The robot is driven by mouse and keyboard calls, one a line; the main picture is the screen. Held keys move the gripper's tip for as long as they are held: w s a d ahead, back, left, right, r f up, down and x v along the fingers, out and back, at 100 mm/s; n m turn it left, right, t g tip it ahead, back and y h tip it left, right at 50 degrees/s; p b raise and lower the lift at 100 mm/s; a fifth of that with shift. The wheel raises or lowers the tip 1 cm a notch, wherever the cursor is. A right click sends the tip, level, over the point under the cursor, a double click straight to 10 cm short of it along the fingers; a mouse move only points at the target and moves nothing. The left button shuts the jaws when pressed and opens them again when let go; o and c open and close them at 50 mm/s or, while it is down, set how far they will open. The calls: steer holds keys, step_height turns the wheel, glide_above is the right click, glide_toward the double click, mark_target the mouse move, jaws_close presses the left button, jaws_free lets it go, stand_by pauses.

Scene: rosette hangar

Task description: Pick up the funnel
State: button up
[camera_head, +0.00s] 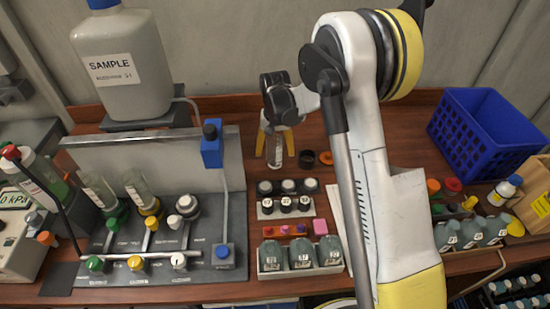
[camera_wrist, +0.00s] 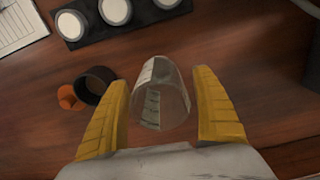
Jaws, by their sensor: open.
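My gripper (camera_wrist: 162,78) is open, its two yellow fingers spread wide. In the wrist view a clear, slightly tapered vessel (camera_wrist: 165,98) with pale markings shows between the fingers, with gaps on both sides. In the head view the clear vessel (camera_head: 275,148) also shows between the fingers of my gripper (camera_head: 276,152). A dark hollow round piece (camera_wrist: 98,84) and a small orange piece (camera_wrist: 69,97) lie just outside the left finger. The dark piece (camera_head: 307,158) and orange piece (camera_head: 325,158) also show in the head view. I cannot tell for certain which is the funnel.
Racks of capped vials (camera_head: 288,187) and bottles (camera_head: 300,270) stand in front. The valve panel with the sample jug (camera_head: 140,85) fills the left. A blue crate (camera_head: 480,130) is at the right. My arm hides the middle. Bare wood lies right of the fingers in the wrist view.

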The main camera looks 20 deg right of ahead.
steer(key=c, duration=1.3)
